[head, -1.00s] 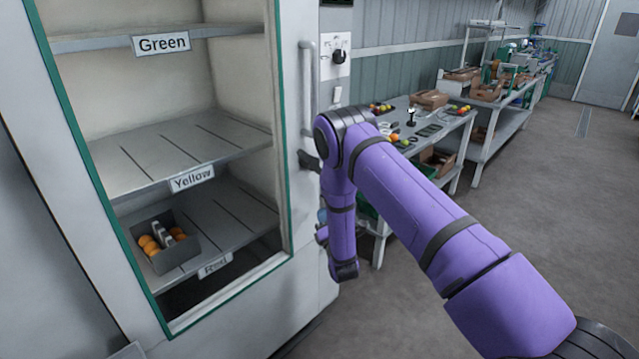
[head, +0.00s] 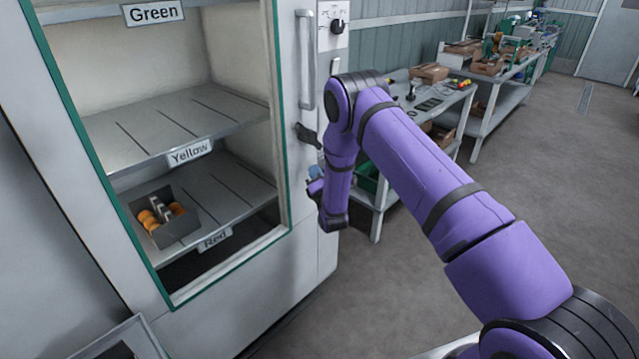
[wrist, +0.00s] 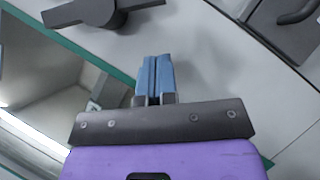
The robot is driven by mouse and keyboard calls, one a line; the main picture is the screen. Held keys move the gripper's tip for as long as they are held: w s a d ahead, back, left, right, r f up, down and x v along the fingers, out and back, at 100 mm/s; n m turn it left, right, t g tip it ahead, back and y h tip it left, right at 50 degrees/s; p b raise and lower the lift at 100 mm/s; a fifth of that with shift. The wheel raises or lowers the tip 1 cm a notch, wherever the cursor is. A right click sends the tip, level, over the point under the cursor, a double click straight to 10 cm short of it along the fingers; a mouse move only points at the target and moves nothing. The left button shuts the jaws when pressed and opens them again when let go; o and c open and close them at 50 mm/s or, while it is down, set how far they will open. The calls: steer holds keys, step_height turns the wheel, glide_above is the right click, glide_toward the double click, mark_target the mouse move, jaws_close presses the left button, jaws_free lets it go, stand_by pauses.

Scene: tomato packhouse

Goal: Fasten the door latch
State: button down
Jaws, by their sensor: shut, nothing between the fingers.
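The door latch (head: 307,135) is a dark lever on the cabinet door's right edge, below the long handle. In the wrist view the latch lever (wrist: 92,12) runs across the top left on a round hub, partly cut off by the frame. A dark fitting (wrist: 285,28) sits at the top right, across a seam in the pale panel. The cabinet door (head: 255,300) looks flush with the body. My gripper (wrist: 153,72) has blue fingers pressed together, empty, in front of the pale panel and apart from the lever. In the head view my gripper (head: 316,174) is just below the latch, partly hidden.
The door's vertical handle (head: 306,60) stands above the latch, with a control panel (head: 333,25) beside it. Through the window, a grey bin (head: 165,232) of orange tomatoes sits on the lowest shelf. A workbench (head: 450,105) with boxes stands behind my arm. The floor at right is clear.

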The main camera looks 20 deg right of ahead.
steer(key=shift+w+d+r, duration=0.35)
steer(key=shift+w+r, duration=0.2)
steer(key=shift+w, duration=0.2)
steer(key=shift+w+d+r, duration=0.3)
steer(key=shift+w+r, duration=0.3)
steer(key=shift+w, duration=0.15)
steer(key=shift+w+d+r, duration=0.35)
steer(key=shift+w+r, duration=0.2)
steer(key=shift+w, duration=0.2)
steer(key=shift+w, duration=0.1)
steer(key=shift+d+n, duration=0.15)
steer(key=shift+n, duration=0.25)
